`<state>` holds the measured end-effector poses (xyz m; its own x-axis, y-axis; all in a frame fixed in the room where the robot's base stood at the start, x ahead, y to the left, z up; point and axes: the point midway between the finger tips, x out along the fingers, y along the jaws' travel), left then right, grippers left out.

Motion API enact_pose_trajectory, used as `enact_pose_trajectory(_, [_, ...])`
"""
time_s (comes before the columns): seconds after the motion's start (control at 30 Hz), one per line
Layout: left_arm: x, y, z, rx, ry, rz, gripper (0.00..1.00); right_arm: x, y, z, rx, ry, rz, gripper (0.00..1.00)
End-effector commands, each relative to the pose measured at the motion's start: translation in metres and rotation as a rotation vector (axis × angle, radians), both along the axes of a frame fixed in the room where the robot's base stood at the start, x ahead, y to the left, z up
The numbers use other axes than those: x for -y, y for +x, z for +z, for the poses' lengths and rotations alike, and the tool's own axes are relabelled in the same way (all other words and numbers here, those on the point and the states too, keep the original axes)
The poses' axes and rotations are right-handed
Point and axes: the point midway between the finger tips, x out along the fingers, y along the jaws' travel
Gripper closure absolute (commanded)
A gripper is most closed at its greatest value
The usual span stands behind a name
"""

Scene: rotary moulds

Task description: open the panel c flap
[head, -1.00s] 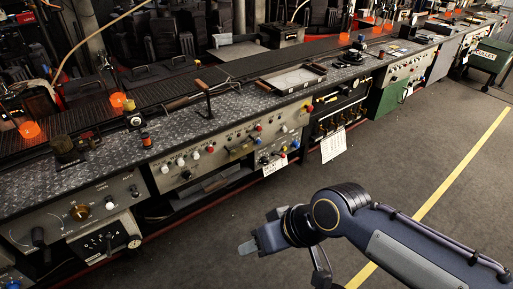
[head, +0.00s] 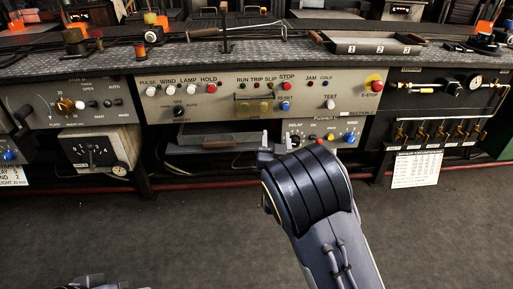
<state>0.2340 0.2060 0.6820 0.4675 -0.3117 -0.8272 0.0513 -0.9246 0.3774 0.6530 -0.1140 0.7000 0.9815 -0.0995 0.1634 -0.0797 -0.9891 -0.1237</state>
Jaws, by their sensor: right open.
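The middle control panel (head: 215,98) faces me with its switches, lamps and lettering. A small yellowish flap-like cover (head: 254,108) is at its centre, under the RUN, TRIP and SLIP labels, and it looks closed. Part of my left gripper (head: 100,284) shows at the bottom left edge, too cut off to read.
A lower panel (head: 322,133) with knobs stands right behind my right gripper. A dark recess with a grey slab (head: 215,141) lies left of it. A numbered tray (head: 375,44) sits on the bench top. The floor (head: 200,225) in front is clear.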

Motion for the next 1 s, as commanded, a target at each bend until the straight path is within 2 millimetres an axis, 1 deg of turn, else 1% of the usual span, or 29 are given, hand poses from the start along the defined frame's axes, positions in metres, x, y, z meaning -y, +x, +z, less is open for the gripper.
enact_pose_trajectory(0.03, [0.000,0.000,-0.020,0.001,0.000,0.000,0.64,-0.019,0.000,-0.019,0.064,-0.048,0.023,0.49])
enact_pose_trajectory(0.13, [0.000,0.000,-0.029,0.001,0.000,0.000,0.64,-0.042,-0.002,-0.021,0.164,-0.102,0.050,0.49])
enact_pose_trajectory(0.23, [0.000,0.000,-0.032,0.001,0.000,0.000,0.64,-0.052,-0.003,-0.019,0.214,-0.127,0.063,0.49])
enact_pose_trajectory(0.37, [0.000,0.000,-0.033,0.001,0.000,0.000,0.64,-0.055,0.007,-0.013,0.230,-0.133,0.066,0.49])
enact_pose_trajectory(0.6, [0.000,0.000,-0.040,0.001,0.000,0.000,0.64,-0.054,0.043,0.002,0.227,-0.133,0.066,0.49])
enact_pose_trajectory(0.7, [0.000,0.000,-0.042,0.001,0.000,0.000,0.64,-0.054,0.055,0.006,0.225,-0.132,0.066,0.49])
enact_pose_trajectory(0.83, [0.000,0.000,-0.044,0.001,0.000,0.000,0.64,-0.054,0.064,0.010,0.223,-0.132,0.065,0.49])
enact_pose_trajectory(1.0, [0.000,0.000,-0.044,0.000,0.000,0.000,0.64,-0.054,0.067,0.012,0.222,-0.132,0.065,0.49])
